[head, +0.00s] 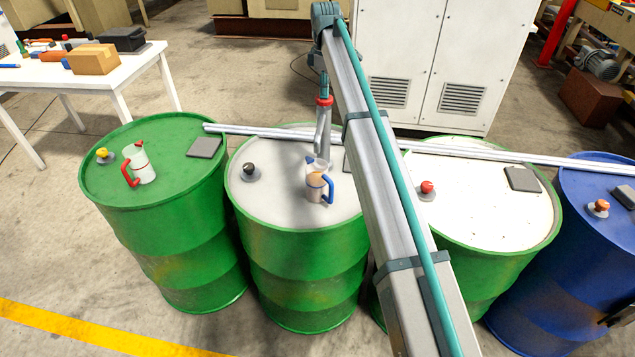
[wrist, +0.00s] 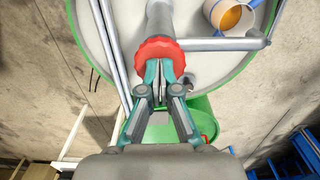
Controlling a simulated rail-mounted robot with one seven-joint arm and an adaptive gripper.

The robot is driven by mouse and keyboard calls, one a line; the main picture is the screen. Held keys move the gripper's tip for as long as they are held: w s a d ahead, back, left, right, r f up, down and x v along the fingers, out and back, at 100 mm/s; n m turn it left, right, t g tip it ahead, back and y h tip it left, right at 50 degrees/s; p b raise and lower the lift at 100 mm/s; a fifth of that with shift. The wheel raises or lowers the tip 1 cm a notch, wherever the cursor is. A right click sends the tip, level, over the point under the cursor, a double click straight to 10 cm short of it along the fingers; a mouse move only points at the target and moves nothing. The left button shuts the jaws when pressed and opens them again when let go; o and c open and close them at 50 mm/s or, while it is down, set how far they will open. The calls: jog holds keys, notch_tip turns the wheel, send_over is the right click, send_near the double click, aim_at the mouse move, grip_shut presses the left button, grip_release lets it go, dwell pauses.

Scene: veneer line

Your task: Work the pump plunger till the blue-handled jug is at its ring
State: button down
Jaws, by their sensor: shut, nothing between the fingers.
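The blue-handled jug (head: 314,188) stands upright on the pale top of the second drum (head: 262,205), under the pump's spout. Amber liquid shows inside it in the wrist view (wrist: 234,18). I cannot make out its ring, so I cannot tell the level against it. The grey pump (head: 322,130) rises beside the jug, with a red plunger knob (head: 324,101), also in the wrist view (wrist: 158,52). My gripper (head: 323,92) is shut and empty, its fingertips (wrist: 165,65) right at the knob's top; contact is unclear.
A red-handled jug (head: 140,162) stands on the left green drum (head: 105,190). A white-topped drum (head: 480,215) and a blue drum (head: 575,225) stand to the right. A white table (head: 60,78) with a cardboard box (head: 92,59) is at the back left.

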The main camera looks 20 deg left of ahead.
jog(key=shift+r+p, duration=1.15)
jog(key=shift+r, duration=1.7)
notch_tip(320, 180, up, 6)
jog(key=p, duration=0.2)
jog(key=shift+p, duration=0.35)
